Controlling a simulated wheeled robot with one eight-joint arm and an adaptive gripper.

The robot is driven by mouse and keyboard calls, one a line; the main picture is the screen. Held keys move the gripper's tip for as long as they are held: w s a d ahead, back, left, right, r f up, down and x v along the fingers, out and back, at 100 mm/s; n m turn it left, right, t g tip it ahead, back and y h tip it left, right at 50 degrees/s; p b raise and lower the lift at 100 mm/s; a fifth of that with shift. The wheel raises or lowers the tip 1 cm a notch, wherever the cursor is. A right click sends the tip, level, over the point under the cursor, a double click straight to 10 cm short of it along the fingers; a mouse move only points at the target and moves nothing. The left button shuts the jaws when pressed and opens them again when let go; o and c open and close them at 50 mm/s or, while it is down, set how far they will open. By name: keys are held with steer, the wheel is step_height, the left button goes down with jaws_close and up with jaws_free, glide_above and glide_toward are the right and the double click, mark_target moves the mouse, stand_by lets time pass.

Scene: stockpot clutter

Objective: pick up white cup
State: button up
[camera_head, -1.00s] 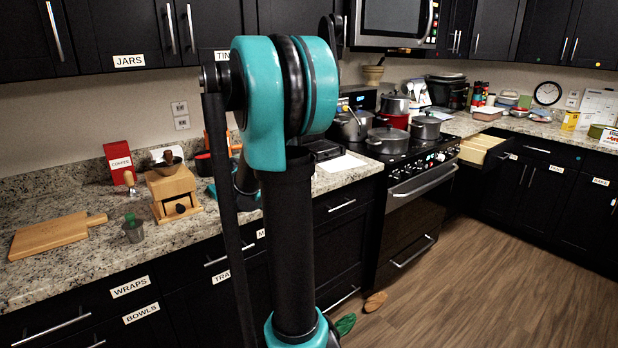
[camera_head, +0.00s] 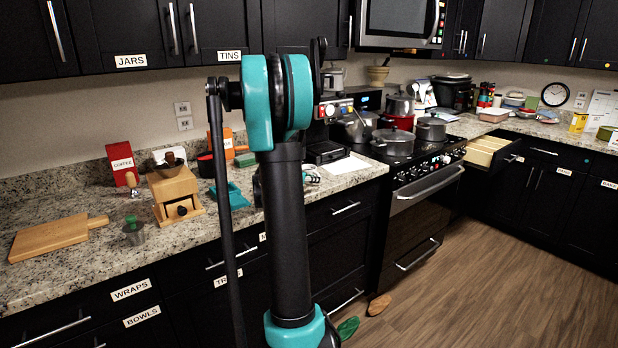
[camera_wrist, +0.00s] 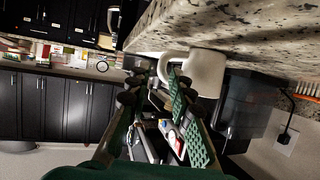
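The white cup (camera_wrist: 206,72) shows in the wrist view, which is turned on its side. It rests against the speckled countertop, with its handle facing left, toward my fingers. My gripper (camera_wrist: 152,90) is open, with its fingers apart and green pads showing on the right one. The fingertips are close to the cup's handle side; I cannot tell whether they touch it. Nothing is seen held between the fingers. In the head view I cannot make out the cup, and my gripper is largely hidden behind my arm.
A dark container (camera_wrist: 248,105) stands close beyond the cup. In the head view, a wooden grinder (camera_head: 175,193), a coffee box (camera_head: 122,164), a small metal cup (camera_head: 134,232) and a cutting board (camera_head: 50,238) are on the left counter. Pots (camera_head: 392,141) crowd the stove. A drawer (camera_head: 488,150) stands open.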

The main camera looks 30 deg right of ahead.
steer(key=x, duration=0.5)
steer(key=shift+w, duration=0.15)
steer(key=shift+c, duration=0.5)
jaws_close()
